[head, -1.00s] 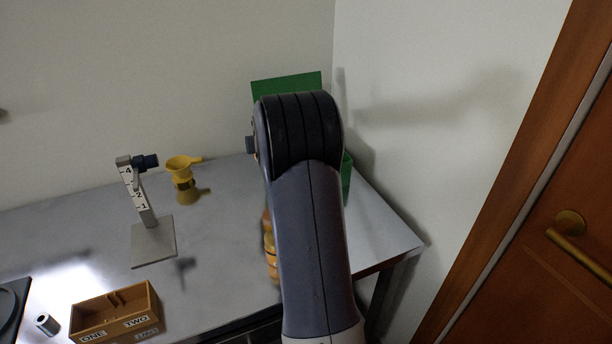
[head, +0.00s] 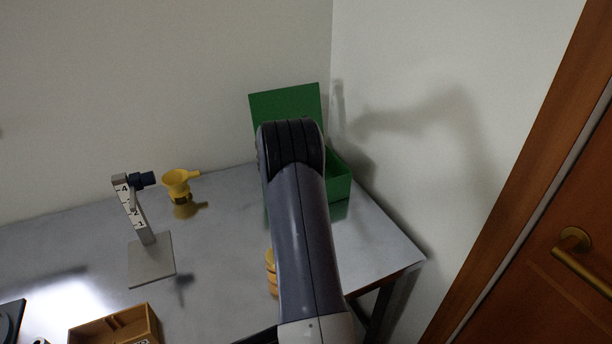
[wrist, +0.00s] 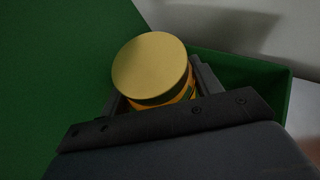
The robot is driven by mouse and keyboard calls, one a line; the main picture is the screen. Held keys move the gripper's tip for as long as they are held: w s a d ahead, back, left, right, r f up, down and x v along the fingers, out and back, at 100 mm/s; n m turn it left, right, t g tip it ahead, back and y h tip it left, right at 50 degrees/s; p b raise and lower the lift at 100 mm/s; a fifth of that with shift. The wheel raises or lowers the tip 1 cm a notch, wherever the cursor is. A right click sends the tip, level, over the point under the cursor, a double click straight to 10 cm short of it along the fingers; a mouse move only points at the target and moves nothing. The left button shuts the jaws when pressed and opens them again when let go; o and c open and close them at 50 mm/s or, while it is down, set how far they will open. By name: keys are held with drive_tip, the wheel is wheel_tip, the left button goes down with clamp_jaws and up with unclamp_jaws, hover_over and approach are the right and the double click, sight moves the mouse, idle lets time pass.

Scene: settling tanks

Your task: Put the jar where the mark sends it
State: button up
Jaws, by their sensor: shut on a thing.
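The jar (wrist: 150,70) shows in the wrist view, with a flat yellow lid, an orange side and a dark green band. My gripper (wrist: 160,88) is shut on it, one finger on each side. The open green box (wrist: 245,65) is around and behind the jar in that view; I cannot tell how deep the jar is. In the head view the green box (head: 338,178) stands at the table's back right corner with its lid raised. My arm hides the gripper and jar there. I cannot read any mark on the jar.
A wooden box (head: 155,325) with compartments is at the front left. A numbered stand (head: 150,262) and a yellow funnel-topped item (head: 180,182) stand farther back. An amber ringed object (head: 271,270) is partly hidden by my arm. A wall and a door (head: 545,230) are at the right.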

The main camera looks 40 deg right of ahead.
drive_tip(key=shift+f, duration=3.6)
drive_tip(key=shift+f, duration=0.15)
drive_tip(key=o, duration=1.4)
drive_tip(key=shift+a+r, duration=0.2)
drive_tip(key=shift+a, duration=0.15)
drive_tip(key=b+v, duration=0.2)
drive_tip(key=v, duration=0.9)
drive_tip(key=shift+s+a+r, duration=0.1)
drive_tip(key=shift+s, duration=0.05)
